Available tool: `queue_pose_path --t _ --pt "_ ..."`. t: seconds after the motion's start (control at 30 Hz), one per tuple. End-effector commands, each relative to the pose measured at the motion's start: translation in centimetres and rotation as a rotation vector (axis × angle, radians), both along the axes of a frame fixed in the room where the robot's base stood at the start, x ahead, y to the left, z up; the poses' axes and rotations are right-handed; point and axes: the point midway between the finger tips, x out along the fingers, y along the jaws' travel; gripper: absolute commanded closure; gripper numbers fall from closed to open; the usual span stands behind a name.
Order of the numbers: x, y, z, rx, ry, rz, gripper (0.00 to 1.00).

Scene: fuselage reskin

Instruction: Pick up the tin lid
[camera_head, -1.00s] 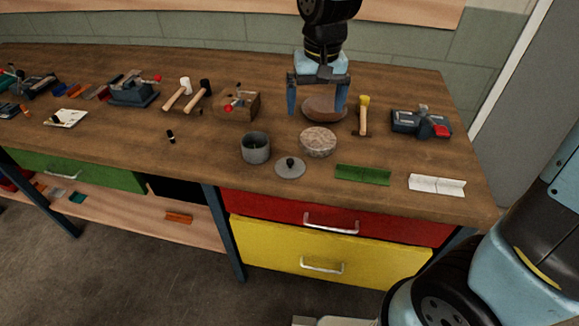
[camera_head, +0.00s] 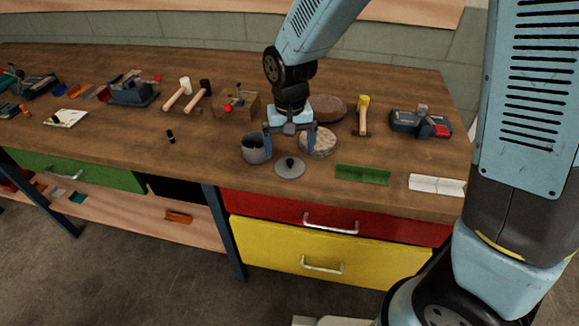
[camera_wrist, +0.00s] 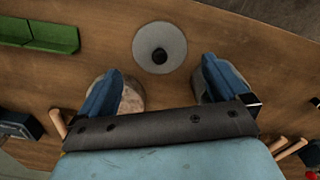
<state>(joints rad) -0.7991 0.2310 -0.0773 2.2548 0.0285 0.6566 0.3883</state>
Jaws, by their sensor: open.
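The tin lid (camera_head: 290,168) is a flat grey disc with a dark knob, lying on the workbench near its front edge. It also shows in the wrist view (camera_wrist: 160,48), ahead of the fingers. My gripper (camera_head: 290,150) is open and empty, above the bench and just behind the lid, apart from it. In the wrist view its two blue fingers (camera_wrist: 172,85) are spread, with the lid beyond their tips.
A round stone-like disc (camera_head: 320,143) is close to my right finger. A brown round pad (camera_head: 328,108) lies behind. A green angled strip (camera_head: 362,175) and a white one (camera_head: 436,185) lie to the right.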

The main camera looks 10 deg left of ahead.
Motion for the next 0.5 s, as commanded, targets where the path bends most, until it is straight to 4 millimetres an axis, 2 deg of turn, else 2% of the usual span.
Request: queue_pose_path --t 0.13,0.3,0.5 --pt "0.0 0.0 -0.9 -0.002 0.002 0.000 0.00" --pt "0.0 0.0 -3.3 -0.002 0.003 0.001 0.00" --pt "0.0 0.1 -5.1 -0.002 0.002 0.001 0.00"
